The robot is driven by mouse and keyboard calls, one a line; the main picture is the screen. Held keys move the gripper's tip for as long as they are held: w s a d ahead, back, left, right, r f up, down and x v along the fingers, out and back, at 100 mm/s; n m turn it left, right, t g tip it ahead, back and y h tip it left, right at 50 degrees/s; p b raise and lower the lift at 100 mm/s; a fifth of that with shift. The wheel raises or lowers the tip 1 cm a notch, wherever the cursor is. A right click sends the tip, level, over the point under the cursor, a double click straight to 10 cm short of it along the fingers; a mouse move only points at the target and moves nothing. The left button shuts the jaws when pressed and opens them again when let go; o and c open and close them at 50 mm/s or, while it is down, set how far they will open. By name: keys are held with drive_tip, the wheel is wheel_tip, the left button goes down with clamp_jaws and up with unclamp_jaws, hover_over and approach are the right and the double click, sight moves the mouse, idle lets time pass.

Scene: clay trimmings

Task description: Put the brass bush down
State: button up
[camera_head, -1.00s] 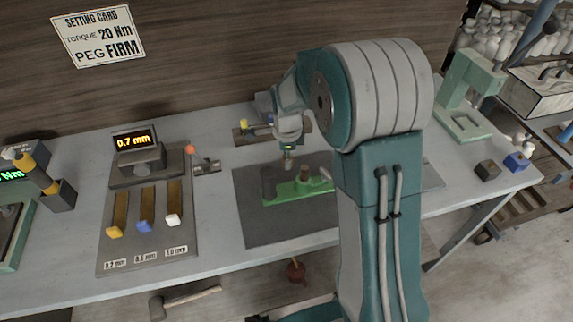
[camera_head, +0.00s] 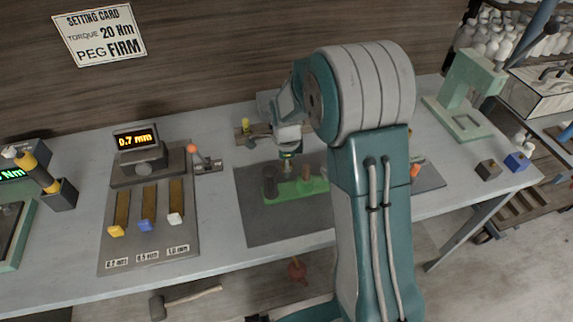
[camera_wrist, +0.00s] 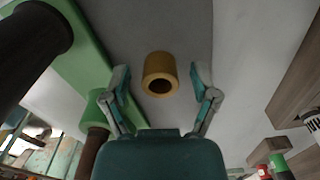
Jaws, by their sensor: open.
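The brass bush (camera_wrist: 159,75) is a short yellow-brown tube with its dark bore toward the wrist camera. It sits between the spread fingers of my gripper (camera_wrist: 160,82), with a gap on each side. Behind it is a plain grey surface; I cannot tell for sure that the bush touches it. In the head view my gripper (camera_head: 287,158) hangs low near the far edge of the green fixture (camera_head: 284,194), and I cannot make out the bush there. The fixture also shows at left in the wrist view (camera_wrist: 78,62), beside the bush, with dark posts on it.
A dark grey mat (camera_head: 262,228) lies under the fixture. A board with coloured sliders (camera_head: 148,226) and an orange-knobbed lever (camera_head: 204,158) stand left. A pale green press frame (camera_head: 461,105) and two small blocks (camera_head: 487,170) are at right. Bench space in front of the mat is clear.

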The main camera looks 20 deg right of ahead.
wheel_tip(320, 180, up, 12)
drive_tip(key=s+r+n+t, duration=0.3)
drive_tip(key=s+r+n, duration=0.6)
drive_tip(key=s, duration=0.2)
drive_tip(key=s+r+n+t, duration=0.1)
drive_tip(key=s+n+t, duration=0.1)
drive_tip(key=s+n, duration=0.9)
drive_tip(key=s, duration=0.3)
drive_tip(key=shift+d+r+t, duration=0.15)
drive_tip(key=shift+r+t, duration=0.15)
drive_tip(key=shift+r, duration=0.05)
